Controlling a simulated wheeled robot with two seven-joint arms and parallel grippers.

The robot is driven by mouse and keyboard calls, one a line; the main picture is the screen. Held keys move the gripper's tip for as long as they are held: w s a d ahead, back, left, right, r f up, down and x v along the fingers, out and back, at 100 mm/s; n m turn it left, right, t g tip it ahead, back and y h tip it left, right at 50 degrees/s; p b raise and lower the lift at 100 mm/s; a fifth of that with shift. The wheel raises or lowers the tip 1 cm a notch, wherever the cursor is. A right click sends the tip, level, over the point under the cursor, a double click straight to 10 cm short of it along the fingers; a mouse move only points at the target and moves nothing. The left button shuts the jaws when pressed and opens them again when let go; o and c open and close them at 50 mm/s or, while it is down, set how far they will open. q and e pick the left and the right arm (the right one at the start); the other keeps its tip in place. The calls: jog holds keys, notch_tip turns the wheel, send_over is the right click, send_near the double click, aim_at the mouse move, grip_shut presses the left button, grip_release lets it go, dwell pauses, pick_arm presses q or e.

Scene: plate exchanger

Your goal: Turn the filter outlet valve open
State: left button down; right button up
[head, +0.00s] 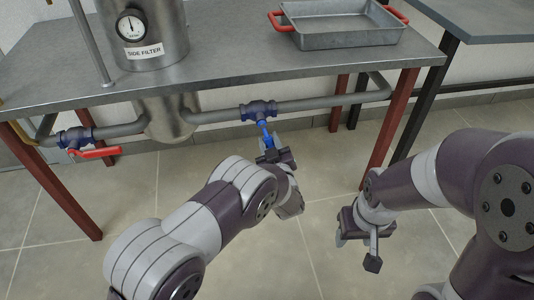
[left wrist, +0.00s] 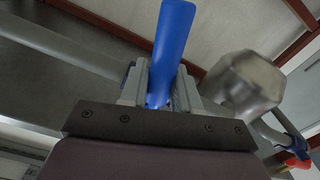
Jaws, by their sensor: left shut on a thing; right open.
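The valve with a blue lever (head: 264,131) has a dark blue body (head: 259,110) on the grey pipe under the table, right of the side filter (head: 146,40). The lever points down toward me, crosswise to the pipe. My left gripper (head: 273,149) is shut on the lever. In the left wrist view the blue lever (left wrist: 172,45) rises between my finger pads (left wrist: 160,92) and extends past them. My right gripper (head: 357,248) is open and empty, low over the floor to the right. No label marks either valve in view.
A second valve with a red lever (head: 94,153) sits at the pipe's left end. The grey table (head: 225,50) on red-brown legs overhangs the pipe and bears a metal tray (head: 345,40) with red handles. The tiled floor in front is clear.

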pick_arm(q)
jog(key=shift+d+n, duration=0.3)
jog(key=shift+n, duration=0.2)
jog(key=n, duration=0.1)
jog(key=d+n, duration=0.1)
jog(key=shift+w+d+r+n, duration=0.15)
jog(key=shift+r+n, duration=0.25)
jog(key=n, duration=0.1)
jog(key=d+r+n, duration=0.1)
jog(key=n, duration=0.1)
jog(key=shift+w+d+r+n+b, duration=0.15)
jog(key=shift+r+n+b, duration=0.05)
jog(key=shift+n+b, duration=0.15)
jog(key=shift+w+d+r+n+b, duration=0.15)
jog(key=shift+r+n, duration=0.45)
jog(key=shift+n, duration=0.6)
jog(key=shift+s+d+r+n+b, duration=0.1)
jog(key=shift+d+r+n+b, duration=0.2)
jog(key=shift+r+n, duration=0.6)
jog(key=shift+w+d+r+n+b, duration=0.1)
jog(key=shift+d+r+n+b, duration=0.2)
jog(key=shift+n, duration=1.15)
jog(key=shift+a+r, duration=0.1)
jog(key=shift+a, duration=0.05)
jog(key=c, duration=0.9)
grip_release()
